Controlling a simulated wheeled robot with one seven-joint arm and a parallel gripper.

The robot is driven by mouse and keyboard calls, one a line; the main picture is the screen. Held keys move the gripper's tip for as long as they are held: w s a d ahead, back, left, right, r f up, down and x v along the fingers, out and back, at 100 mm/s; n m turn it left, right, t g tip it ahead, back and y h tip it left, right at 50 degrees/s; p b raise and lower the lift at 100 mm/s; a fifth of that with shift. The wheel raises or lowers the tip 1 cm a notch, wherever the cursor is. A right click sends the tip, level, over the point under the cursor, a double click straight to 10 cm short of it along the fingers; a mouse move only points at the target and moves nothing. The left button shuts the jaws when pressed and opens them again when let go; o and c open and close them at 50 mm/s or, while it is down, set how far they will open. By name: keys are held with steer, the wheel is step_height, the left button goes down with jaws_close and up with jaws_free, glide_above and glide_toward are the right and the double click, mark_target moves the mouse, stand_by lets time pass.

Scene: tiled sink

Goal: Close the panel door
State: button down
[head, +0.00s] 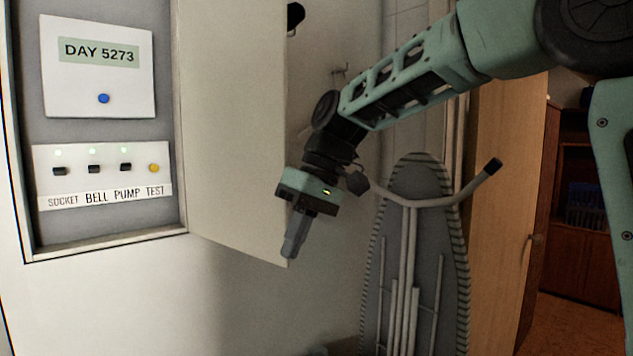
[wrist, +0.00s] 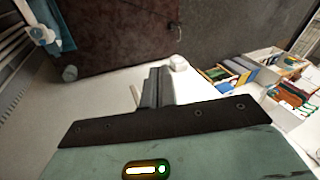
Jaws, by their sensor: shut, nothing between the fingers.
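The panel door (head: 235,120) is a flat pale door, hinged along the right side of the wall panel (head: 180,228) in the head view. It stands open, swung out from the wall toward the right. My gripper (head: 290,248) is shut and empty. In the head view its fingers overlap the door's lower free edge; I cannot tell whether they touch it. In the wrist view the closed fingers (wrist: 157,87) show beside a pale surface, which may be the door.
The panel holds a "DAY 5273" display (head: 98,65) and a row of labelled switches (head: 103,172). An ironing board (head: 412,250) leans behind my gripper. A wooden door (head: 505,200) stands further right. In the wrist view, boxes of books (wrist: 230,72) lie at right.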

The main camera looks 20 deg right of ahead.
steer(key=w+d+r+n+t+y+p, duration=0.1)
steer(key=w+d+r, duration=0.3)
steer(key=d+r, duration=0.35)
steer(key=w+d+r+n+y, duration=0.1)
steer(key=w+d+r+y, duration=0.1)
steer(key=w+d+r, duration=0.35)
steer(key=p, duration=0.4)
glide_toward(284, 209)
step_height(284, 209, down, 3)
steer(key=w+a, duration=0.2)
steer(key=shift+s+a+f, duration=0.35)
steer(key=shift+f, duration=0.05)
